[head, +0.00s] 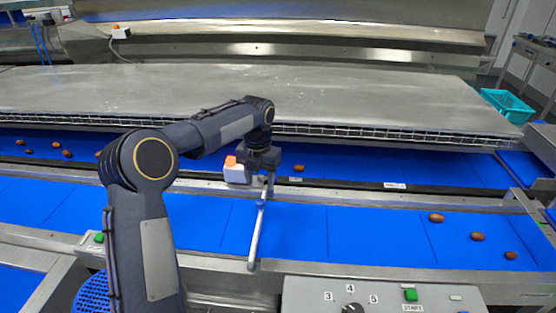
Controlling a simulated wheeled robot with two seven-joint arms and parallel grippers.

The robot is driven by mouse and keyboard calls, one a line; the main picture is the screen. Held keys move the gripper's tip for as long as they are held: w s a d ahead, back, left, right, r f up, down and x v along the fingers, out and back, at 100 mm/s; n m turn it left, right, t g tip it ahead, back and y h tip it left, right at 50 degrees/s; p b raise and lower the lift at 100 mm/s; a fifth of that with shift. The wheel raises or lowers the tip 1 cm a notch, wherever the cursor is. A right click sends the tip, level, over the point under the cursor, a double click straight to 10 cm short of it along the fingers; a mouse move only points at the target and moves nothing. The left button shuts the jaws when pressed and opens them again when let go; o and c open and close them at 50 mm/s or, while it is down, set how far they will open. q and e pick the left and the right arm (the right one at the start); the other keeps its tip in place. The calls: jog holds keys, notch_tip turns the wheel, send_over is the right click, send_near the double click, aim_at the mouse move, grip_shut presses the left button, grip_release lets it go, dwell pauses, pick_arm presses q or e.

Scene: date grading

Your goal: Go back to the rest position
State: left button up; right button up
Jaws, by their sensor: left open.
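My left arm comes in from the lower left and bends at its elbow over the near blue belt (285,232). My left gripper (264,188) points down above the metal rail between the two belts. Its fingers are small and partly dark in this view, and I see no date between them. It is open. My right gripper is not in view.
Several brown dates lie on the belts, some on the near belt's right (477,237). A white and orange box (237,173) and a thin metal bar (257,235) are close to my left gripper. A control panel (385,294) is in front. A teal crate (508,104) stands back right.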

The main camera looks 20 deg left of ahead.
pick_arm(q)
jog(key=s+d+r+n+t+h, duration=0.1)
jog(key=s+r+n, duration=0.3)
jog(key=s+n, duration=0.4)
jog(key=s+r+n+t, duration=0.1)
jog(key=s+r+n, duration=0.4)
jog(key=s+n, duration=0.3)
jog(key=s+d+f+n+t+h, duration=0.1)
jog(key=s+d+f+n, duration=0.1)
jog(key=s+n, duration=0.7)
jog(key=s+d+f+n+t+h, duration=0.1)
jog(key=s+d+f+n+t, duration=0.1)
jog(key=s+n, duration=0.6)
jog(key=d+f+n, duration=0.1)
jog(key=d+n, duration=0.1)
jog(key=n, duration=0.2)
jog(key=shift+s+f+n+t+h, duration=0.3)
jog(key=shift+s+h, duration=0.05)
jog(key=shift+h, duration=0.05)
dwell(0.6)
